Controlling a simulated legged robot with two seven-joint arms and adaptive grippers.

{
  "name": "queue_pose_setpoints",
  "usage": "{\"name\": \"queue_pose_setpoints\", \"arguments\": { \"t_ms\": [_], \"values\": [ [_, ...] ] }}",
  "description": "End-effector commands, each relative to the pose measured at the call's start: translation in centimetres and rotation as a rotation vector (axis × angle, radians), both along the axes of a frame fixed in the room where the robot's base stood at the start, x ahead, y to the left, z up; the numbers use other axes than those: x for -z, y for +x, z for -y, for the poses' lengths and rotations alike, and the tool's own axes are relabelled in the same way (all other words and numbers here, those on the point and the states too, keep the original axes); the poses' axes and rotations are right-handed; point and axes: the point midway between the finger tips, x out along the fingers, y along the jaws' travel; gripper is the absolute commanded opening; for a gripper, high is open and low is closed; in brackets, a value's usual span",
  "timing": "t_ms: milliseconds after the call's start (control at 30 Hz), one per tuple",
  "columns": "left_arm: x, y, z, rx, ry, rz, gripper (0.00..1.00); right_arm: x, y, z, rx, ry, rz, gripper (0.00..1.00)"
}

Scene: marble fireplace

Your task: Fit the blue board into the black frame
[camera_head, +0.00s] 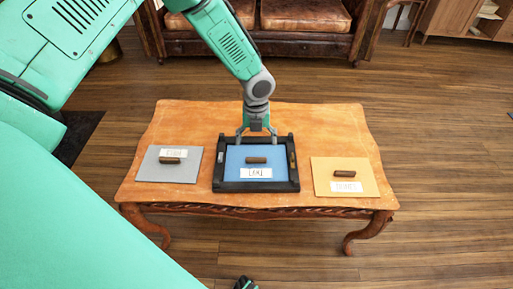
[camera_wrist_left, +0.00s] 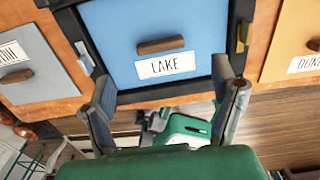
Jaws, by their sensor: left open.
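The blue board (camera_head: 239,155), with a brown handle and a "LAKE" label, lies inside the black frame (camera_head: 257,187) at the middle of the table. It looks flat, with the frame's rim around it; I cannot tell whether it is fully seated. My left gripper (camera_head: 259,139) is over the frame's far side, open, its fingers apart and clear of the handle. In the left wrist view the blue board (camera_wrist_left: 190,25) and frame (camera_wrist_left: 150,95) show beyond the spread, empty fingers (camera_wrist_left: 165,100). A small dark piece at the head view's bottom edge may be my right gripper.
On the orange wooden table (camera_head: 300,115), a grey board (camera_head: 150,172) lies left of the frame and a yellow "DUNES" board (camera_head: 365,180) lies right, each with a brown handle. A brown leather sofa (camera_head: 300,15) stands behind. Wooden floor is clear at right.

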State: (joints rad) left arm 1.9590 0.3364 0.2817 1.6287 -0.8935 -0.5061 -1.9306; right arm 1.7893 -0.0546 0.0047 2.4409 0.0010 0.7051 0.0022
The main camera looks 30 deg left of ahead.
Motion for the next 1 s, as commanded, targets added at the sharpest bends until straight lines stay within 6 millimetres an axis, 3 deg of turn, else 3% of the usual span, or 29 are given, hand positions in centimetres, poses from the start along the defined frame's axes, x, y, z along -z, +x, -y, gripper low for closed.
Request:
{"name": "queue_pose_setpoints", "arguments": {
  "t_ms": [100,267,433,533,667,800,900,1000],
  "values": [
    [-2.1,0.1,0.0,-0.001,-0.001,0.002,0.8,-0.7,0.0,0.0,0.0,0.0,0.0,0.4],
    [-3.3,0.0,0.0,0.0,-0.001,-0.001,0.8,-1.0,0.0,0.0,0.0,0.0,0.0,0.4],
    [-3.3,-0.2,0.1,-0.009,-0.004,-0.004,0.8,-1.0,0.0,0.0,0.0,0.0,0.0,0.4],
    [-2.1,-1.8,1.5,-0.096,-0.034,-0.02,0.8,-1.0,0.0,0.0,0.0,0.0,0.0,0.4],
    [1.0,-7.0,5.2,-0.42,-0.114,-0.082,0.8,-1.0,0.0,0.0,0.0,0.0,0.0,0.4],
    [4.0,-14.7,8.4,-0.973,-0.157,-0.171,0.8,-1.0,0.0,0.0,0.0,0.0,0.0,0.4],
    [5.3,-19.8,8.9,-1.397,-0.137,-0.203,0.8,-1.0,0.0,0.0,0.0,0.0,0.0,0.4],
    [5.8,-24.0,8.0,-1.795,-0.096,-0.181,0.8,-1.0,0.0,0.0,0.0,0.0,0.0,0.4]
  ]
}}
